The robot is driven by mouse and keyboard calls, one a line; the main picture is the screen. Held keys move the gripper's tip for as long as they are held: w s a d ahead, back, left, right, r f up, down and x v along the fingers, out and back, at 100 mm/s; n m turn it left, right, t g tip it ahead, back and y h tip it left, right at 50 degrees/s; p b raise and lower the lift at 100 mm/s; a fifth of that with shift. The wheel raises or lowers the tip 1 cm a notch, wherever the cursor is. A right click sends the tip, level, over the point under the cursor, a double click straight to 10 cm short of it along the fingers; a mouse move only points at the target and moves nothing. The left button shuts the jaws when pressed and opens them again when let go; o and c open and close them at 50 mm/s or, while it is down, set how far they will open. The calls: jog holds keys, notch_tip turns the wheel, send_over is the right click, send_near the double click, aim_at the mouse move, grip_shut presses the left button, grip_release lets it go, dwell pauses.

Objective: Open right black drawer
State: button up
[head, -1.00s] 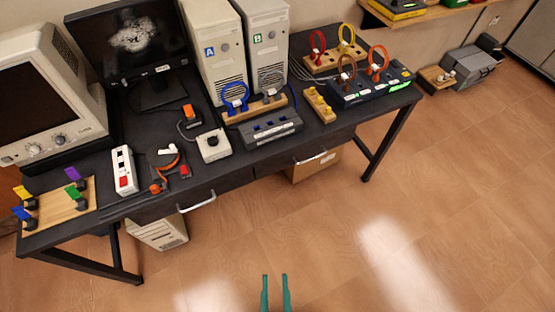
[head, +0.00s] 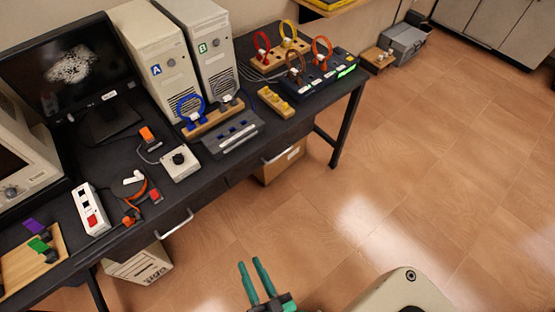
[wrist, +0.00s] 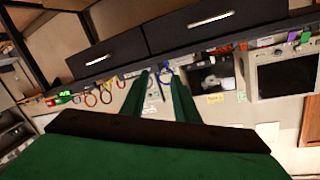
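The right black drawer sits under the desk's right half, and its silver handle (head: 283,151) shows in the head view. It looks shut. In the wrist view, which is upside down, the right black drawer (wrist: 118,48) is on the left with its handle (wrist: 97,61). The left black drawer (wrist: 170,35) is beside it, also shut; its handle (head: 176,223) shows in the head view. My gripper (head: 254,268) has green fingers, spread apart and empty. It is in front of the desk over open floor, touching neither handle.
The black desk (head: 110,165) carries computer towers (head: 170,62), a monitor (head: 75,65) and small devices. A cardboard box (head: 282,163) stands below the right drawer and a beige case (head: 140,265) below the left. A desk leg (head: 347,125) stands right. The floor in front is clear.

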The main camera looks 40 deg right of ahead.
jog(key=w+d+f+m+h, duration=0.5)
jog(key=w+d+f+m, duration=0.2)
jog(key=w+d+m, duration=0.45)
jog(key=w+d+m+g+h, duration=0.2)
jog(key=w+d+m+h, duration=0.3)
jog(key=w+d, duration=1.3)
jog(key=d+m, duration=0.2)
jog(key=m, duration=0.2)
jog(key=shift+f, duration=0.4)
jog(key=shift+a, duration=0.1)
grip_shut()
